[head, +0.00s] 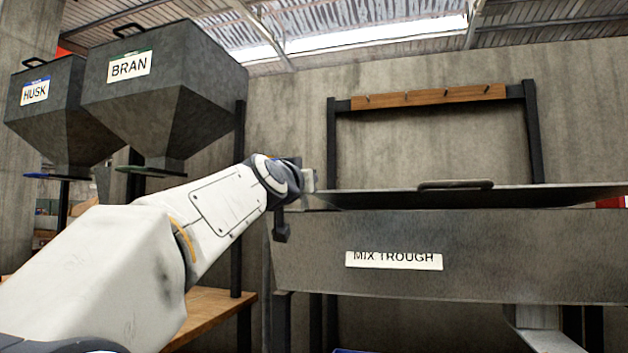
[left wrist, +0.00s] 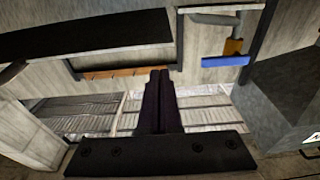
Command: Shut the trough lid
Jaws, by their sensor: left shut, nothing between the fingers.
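The mix trough (head: 310,250) is a long dark grey metal box with a white "MIX TROUGH" label. Its dark lid (head: 560,194) lies nearly level across the top, with a bar handle (head: 455,184) on it. I cannot tell whether the lid sits flush on the rim. My left gripper (head: 309,181) is beside the lid's left end, at about its height; contact is unclear. In the left wrist view its dark fingers (left wrist: 158,98) are together and empty. A dark slab (left wrist: 90,33) at upper left there may be the lid. My right gripper is not in view.
Two grey hoppers labelled BRAN (head: 165,80) and HUSK (head: 50,105) hang at the left. A wooden peg rail (head: 430,96) on a dark frame stands behind the trough. A wooden bench (head: 215,305) is at lower left. The space above the lid looks clear.

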